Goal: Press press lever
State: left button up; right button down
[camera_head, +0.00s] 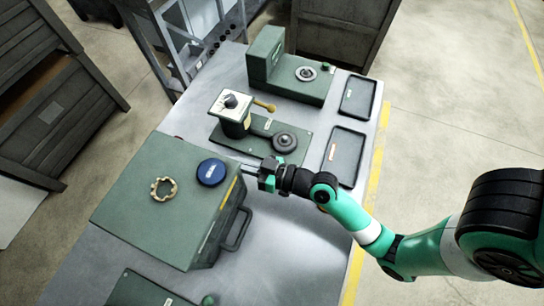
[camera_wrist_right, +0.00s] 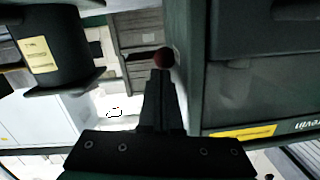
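My right gripper (camera_head: 252,168) reaches in from the right, between the large green box and the dial station's base. In the right wrist view its fingers (camera_wrist_right: 160,78) are together, with nothing visible between them. A red ball knob (camera_wrist_right: 163,58) shows just past the fingertips, beside a dark green wall; I cannot tell whether they touch. A tiny red spot (camera_head: 178,137) shows behind the large box in the head view. The dial station (camera_head: 232,106) has a short lever with a yellowish knob (camera_head: 266,105). Which part is the press lever is not clear. My left gripper is not in view.
The large green box (camera_head: 150,225) carries a blue round button (camera_head: 211,172) and a brass toothed ring (camera_head: 163,189). A green machine (camera_head: 264,55) stands at the back. Two dark trays (camera_head: 358,97) (camera_head: 345,157) lie at the right.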

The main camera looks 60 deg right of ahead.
jog(key=s+d+b, duration=0.2)
jog(key=s, duration=0.9)
jog(key=shift+r+b, duration=0.25)
jog(key=shift+b, duration=0.1)
jog(key=shift+w+d, duration=0.1)
dwell(0.5)
jog(key=w+r+n+t, duration=0.1)
jog(key=w+r+t, duration=0.1)
jog(key=w+r, duration=0.35)
jog(key=w+r+n+t+y, duration=0.1)
jog(key=w+r+n, duration=0.15)
jog(key=r, duration=0.65)
jog(key=w+r+n+t, duration=0.1)
jog(key=w+r+t, duration=0.1)
jog(key=w+r, duration=0.45)
jog(key=s+a+r+m+t+p, duration=0.1)
jog(key=s+r+t+p, duration=0.1)
jog(key=r+p, duration=1)
jog(key=s+a+r+m+t+h+p, duration=0.1)
jog(key=r+p, duration=1.1)
jog(key=r, duration=1.7)
jog(key=s+a+r+m+t+h+p, duration=0.1)
jog(key=s+a+r+t+p, duration=0.1)
jog(key=r+p, duration=1)
notch_tip(320, 180, up, 9)
jog(key=shift+s+a+f+t, duration=0.1)
jog(key=shift+s+a+t, duration=0.25)
jog(key=shift+a, duration=0.15)
